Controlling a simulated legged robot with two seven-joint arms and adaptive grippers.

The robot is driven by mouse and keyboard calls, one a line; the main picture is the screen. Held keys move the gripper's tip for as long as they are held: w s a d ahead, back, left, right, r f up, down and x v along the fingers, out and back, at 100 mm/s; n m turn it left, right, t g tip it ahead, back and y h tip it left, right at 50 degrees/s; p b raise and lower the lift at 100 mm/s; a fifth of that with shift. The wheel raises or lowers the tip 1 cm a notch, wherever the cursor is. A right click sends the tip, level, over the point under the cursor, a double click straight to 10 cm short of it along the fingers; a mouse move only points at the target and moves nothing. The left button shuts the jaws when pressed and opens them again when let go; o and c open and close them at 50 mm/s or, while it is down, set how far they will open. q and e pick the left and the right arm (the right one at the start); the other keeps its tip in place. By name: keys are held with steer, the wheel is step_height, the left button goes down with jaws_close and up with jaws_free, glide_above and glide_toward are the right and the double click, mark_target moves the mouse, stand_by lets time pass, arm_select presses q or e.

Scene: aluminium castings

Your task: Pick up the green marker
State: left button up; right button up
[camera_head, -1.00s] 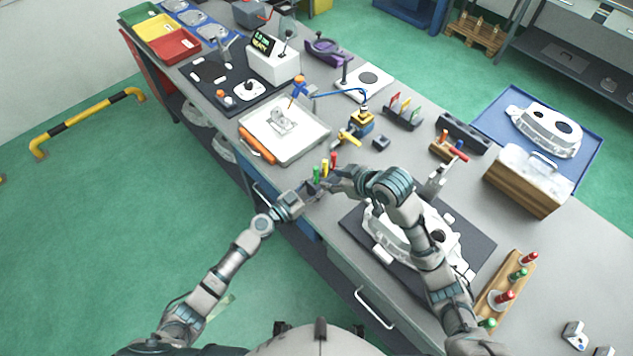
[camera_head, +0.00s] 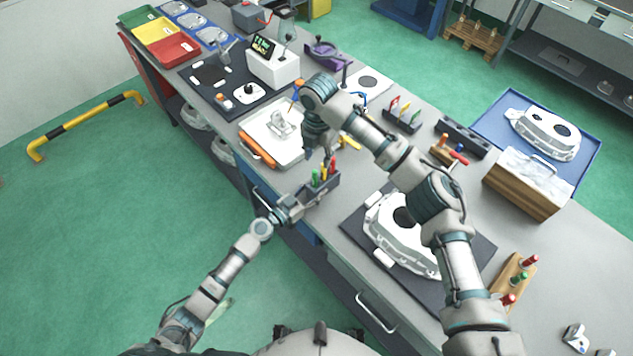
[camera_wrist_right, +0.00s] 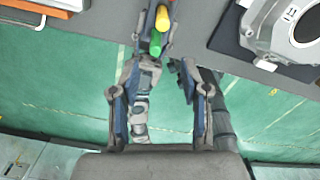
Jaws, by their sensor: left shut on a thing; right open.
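The green marker (camera_head: 315,177) stands in a dark marker holder (camera_head: 330,184) near the bench's front edge, beside a yellow marker (camera_head: 324,173) and a red marker (camera_head: 333,165). My left gripper (camera_head: 309,198) is shut on the holder from the front left. My right gripper (camera_head: 319,153) is above and behind the markers, pointing down, open and empty. In the right wrist view, the green marker (camera_wrist_right: 155,44) shows just ahead of the open right fingers (camera_wrist_right: 156,68), about between them. The yellow marker (camera_wrist_right: 162,18) is beyond it. The holder is partly hidden there.
A white tray (camera_head: 290,158) with an orange tool lies left of the right gripper. A white casting (camera_head: 385,222) on a dark mat lies to the right, partly behind my right arm. A rack of coloured tags (camera_head: 403,119) stands further back.

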mark_target(315, 184)
step_height(315, 184, down, 10)
steer(key=shift+a+r, duration=0.15)
steer(key=shift+r, duration=0.1)
jaws_close()
